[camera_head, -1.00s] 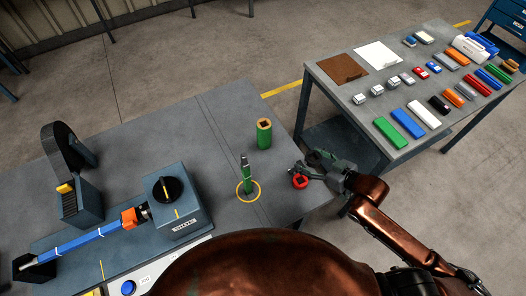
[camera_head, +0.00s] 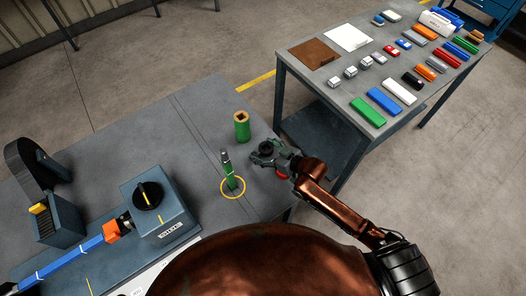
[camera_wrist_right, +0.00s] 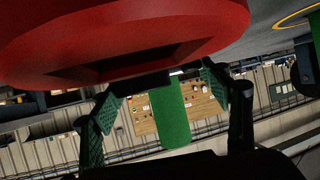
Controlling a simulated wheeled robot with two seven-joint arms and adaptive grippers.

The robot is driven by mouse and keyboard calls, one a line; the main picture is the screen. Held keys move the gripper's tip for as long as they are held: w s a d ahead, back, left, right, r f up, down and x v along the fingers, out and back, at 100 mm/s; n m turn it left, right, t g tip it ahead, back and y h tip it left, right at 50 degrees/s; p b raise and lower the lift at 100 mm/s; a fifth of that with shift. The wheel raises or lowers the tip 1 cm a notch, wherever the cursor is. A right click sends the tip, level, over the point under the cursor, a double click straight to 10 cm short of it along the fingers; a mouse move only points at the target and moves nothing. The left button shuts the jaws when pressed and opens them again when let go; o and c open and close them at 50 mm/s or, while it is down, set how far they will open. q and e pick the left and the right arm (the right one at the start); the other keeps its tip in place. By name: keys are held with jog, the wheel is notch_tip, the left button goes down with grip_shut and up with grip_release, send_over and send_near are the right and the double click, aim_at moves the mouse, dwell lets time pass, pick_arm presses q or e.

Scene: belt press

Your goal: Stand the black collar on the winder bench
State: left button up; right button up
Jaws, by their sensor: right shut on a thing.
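The black collar (camera_head: 265,148) is between the fingers of my right gripper (camera_head: 259,154), which is shut on it over the right part of the winder bench (camera_head: 195,130). I cannot tell whether the collar touches the bench top. A red collar (camera_head: 282,174) sits on the bench beneath the gripper, partly hidden by it. In the right wrist view the red collar (camera_wrist_right: 120,35) is large and close, with a dark square opening. The gripper fingers (camera_wrist_right: 165,115) show there too, but the black collar is not clear. My left gripper is out of view.
A green sleeve (camera_head: 242,128) stands behind the gripper. A green peg (camera_head: 230,175) stands inside a yellow ring (camera_head: 233,198), left of the gripper. A grey machine with a black knob (camera_head: 148,195) stands at left. A side table (camera_head: 300,75) holds several coloured blocks.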

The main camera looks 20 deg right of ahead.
jog(key=shift+f, duration=0.35)
jog(key=o, duration=1.4)
jog(key=shift+f, duration=0.1)
jog(key=p+v, duration=0.1)
jog(key=v, duration=1.1)
jog(key=shift+r, duration=0.2)
